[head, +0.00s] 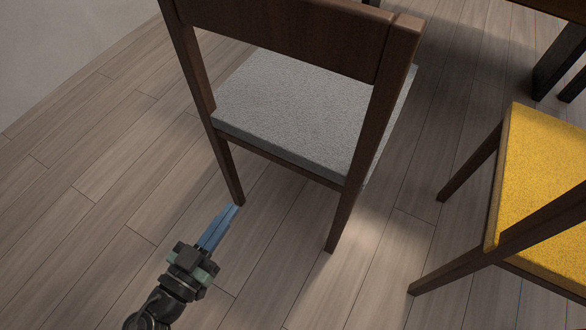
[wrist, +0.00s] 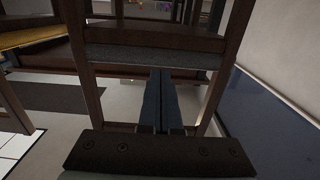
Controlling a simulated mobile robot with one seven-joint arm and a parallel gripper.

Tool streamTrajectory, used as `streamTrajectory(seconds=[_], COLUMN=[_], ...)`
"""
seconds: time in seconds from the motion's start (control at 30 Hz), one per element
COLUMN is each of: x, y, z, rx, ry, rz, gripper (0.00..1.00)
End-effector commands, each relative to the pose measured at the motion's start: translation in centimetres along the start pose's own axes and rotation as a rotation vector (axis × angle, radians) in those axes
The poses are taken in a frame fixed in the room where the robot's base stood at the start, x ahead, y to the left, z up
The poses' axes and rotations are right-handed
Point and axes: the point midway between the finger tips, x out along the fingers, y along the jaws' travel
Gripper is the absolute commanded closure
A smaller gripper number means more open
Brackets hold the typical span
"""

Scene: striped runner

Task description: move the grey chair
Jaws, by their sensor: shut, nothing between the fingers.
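The grey chair (head: 292,108) has a dark brown wooden frame and a grey padded seat. It stands upright on the floor with its backrest towards me. My gripper (head: 234,209) is shut and empty, its blue fingers pointing towards the chair's left rear leg. In the head view the fingertips overlap the area by that leg's foot; I cannot tell if they touch. In the wrist view the shut fingers (wrist: 160,78) show in front of the chair (wrist: 150,55), between its two rear legs in the picture. The chair's front legs are mostly hidden.
A yellow-seated chair (head: 543,166) stands to the right, with a gap of floor between the chairs. Dark table legs (head: 556,62) show at the upper right. A pale wall (head: 65,50) is at the upper left. The wood floor (head: 90,225) at left is clear.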

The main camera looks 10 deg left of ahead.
Motion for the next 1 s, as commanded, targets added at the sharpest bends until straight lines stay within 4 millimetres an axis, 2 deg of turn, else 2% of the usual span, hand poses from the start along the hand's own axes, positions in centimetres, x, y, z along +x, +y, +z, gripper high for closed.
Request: streamTrajectory(seconds=[0.03,0.13,0.23,0.37,0.57,0.7,0.83,1.0], x=[-0.4,-0.5,0.4,2.8,7.5,10.3,12.0,12.9], y=[0.1,0.1,0.1,0.2,0.1,0.1,0.0,0.0], z=[1.1,1.3,1.1,1.0,0.9,1.4,1.3,1.0], rx=[-0.004,-0.004,-0.003,-0.003,-0.003,0.001,0.0,-0.003], ry=[0.009,0.022,0.024,0.022,0.022,0.022,0.02,0.021], rz=[-0.007,-0.011,-0.011,-0.007,-0.007,-0.007,-0.009,-0.01], gripper=[1.0,1.0,1.0,1.0,1.0,1.0,1.0,1.0])
